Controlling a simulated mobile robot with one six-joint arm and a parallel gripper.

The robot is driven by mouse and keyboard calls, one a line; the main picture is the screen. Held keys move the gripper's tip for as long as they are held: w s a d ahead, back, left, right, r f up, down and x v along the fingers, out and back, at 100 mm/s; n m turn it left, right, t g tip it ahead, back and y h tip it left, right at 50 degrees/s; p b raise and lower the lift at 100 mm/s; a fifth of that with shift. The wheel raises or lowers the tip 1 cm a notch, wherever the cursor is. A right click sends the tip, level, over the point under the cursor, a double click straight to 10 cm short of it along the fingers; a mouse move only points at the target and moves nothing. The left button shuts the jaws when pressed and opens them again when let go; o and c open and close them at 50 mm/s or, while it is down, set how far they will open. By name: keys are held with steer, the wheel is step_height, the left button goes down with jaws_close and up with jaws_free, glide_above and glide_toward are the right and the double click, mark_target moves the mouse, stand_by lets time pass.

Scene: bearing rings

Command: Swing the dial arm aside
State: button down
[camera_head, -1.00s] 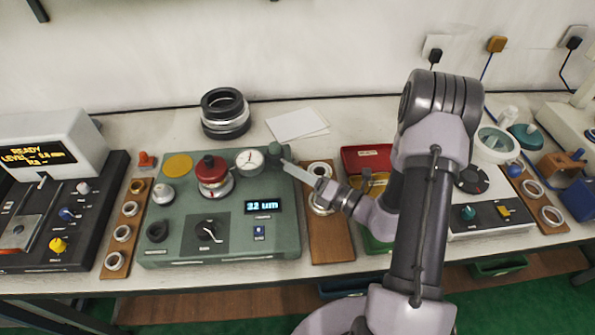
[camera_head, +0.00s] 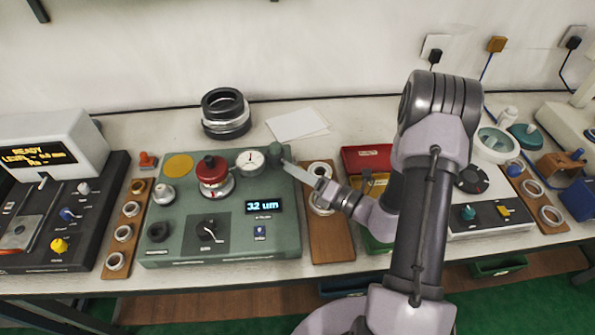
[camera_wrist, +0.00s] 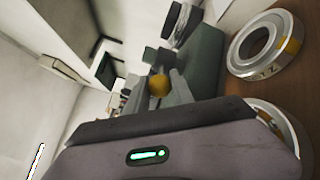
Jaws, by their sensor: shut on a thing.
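The green bench tester (camera_head: 215,245) stands left of my arm. It carries a red-topped spindle (camera_head: 211,170) with a metal ring stack. The round white dial (camera_head: 250,161) sits right of the spindle, on the dial arm, which reaches toward a dark green post (camera_head: 275,154) at the back right corner. My gripper (camera_head: 286,164) is at that end, closed on the dial arm. In the wrist view, a yellow knob (camera_wrist: 159,86) shows between my fingers; the exact grip is small and partly hidden.
A wooden board with rings (camera_head: 329,235) lies right of the tester, below my gripper. Another ring board (camera_head: 125,215) is on its left. A dark ring stack (camera_head: 225,112) and white papers (camera_head: 297,124) lie behind. A red bin (camera_head: 366,158) is partly behind my arm.

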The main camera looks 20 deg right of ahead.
steer(key=shift+s+a, duration=0.1)
steer(key=shift+a, duration=0.15)
steer(key=shift+s+a+p, duration=0.25)
steer(key=shift+a+p, duration=0.3)
steer(key=shift+a, duration=0.25)
steer(key=shift+a+p, duration=0.45)
steer(key=shift+a, duration=0.65)
steer(key=shift+r, duration=0.1)
steer(key=c, duration=1.1)
jaws_free()
steer(key=shift+a, duration=0.1)
